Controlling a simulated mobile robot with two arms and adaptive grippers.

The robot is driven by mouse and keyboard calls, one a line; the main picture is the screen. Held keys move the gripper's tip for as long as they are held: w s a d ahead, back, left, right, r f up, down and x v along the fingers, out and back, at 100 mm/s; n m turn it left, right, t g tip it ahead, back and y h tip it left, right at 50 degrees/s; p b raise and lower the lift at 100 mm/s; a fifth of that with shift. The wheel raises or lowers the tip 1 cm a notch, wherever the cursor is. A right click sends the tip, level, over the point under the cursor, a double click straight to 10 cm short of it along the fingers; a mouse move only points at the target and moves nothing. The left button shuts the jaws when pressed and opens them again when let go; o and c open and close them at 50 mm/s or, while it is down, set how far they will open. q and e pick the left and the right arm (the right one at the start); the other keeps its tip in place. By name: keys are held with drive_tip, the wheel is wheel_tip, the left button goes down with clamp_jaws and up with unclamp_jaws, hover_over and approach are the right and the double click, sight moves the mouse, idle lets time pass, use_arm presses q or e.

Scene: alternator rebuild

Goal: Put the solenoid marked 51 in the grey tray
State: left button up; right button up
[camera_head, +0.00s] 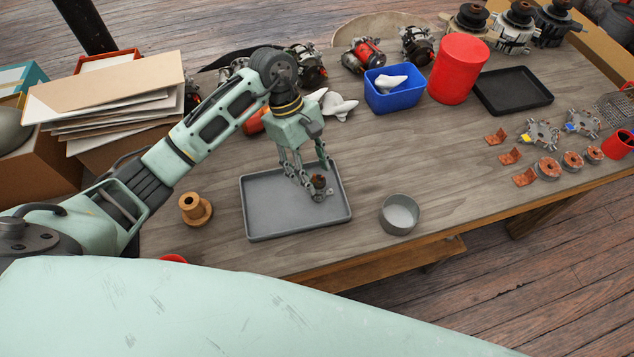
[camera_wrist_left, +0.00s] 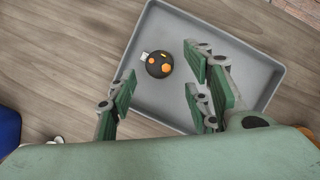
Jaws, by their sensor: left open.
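The grey tray (camera_head: 262,228) lies on the near part of the wooden bench; its rim also shows in the left wrist view (camera_wrist_left: 281,72). A small dark round part with orange spots and a pale tab (camera_wrist_left: 158,65), which looks like a solenoid, is inside the tray. In the head view it is a dark brown top (camera_head: 319,182) by my fingertips. No number is readable on it. My left gripper (camera_head: 311,182) is over the tray with its fingers spread, and the part shows beyond the gap between them. My right gripper is out of view.
A round grey metal bowl (camera_head: 399,215) stands right of the tray, and a wooden spool (camera_head: 195,209) stands left. A blue bin (camera_head: 394,100), red cylinder (camera_head: 459,68) and black tray (camera_head: 512,90) are behind. Several small parts sit at the right.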

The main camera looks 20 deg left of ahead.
use_arm(q)
drive_tip(key=b+v, duration=0.1)
drive_tip(key=v, duration=0.6)
idle(0.3)
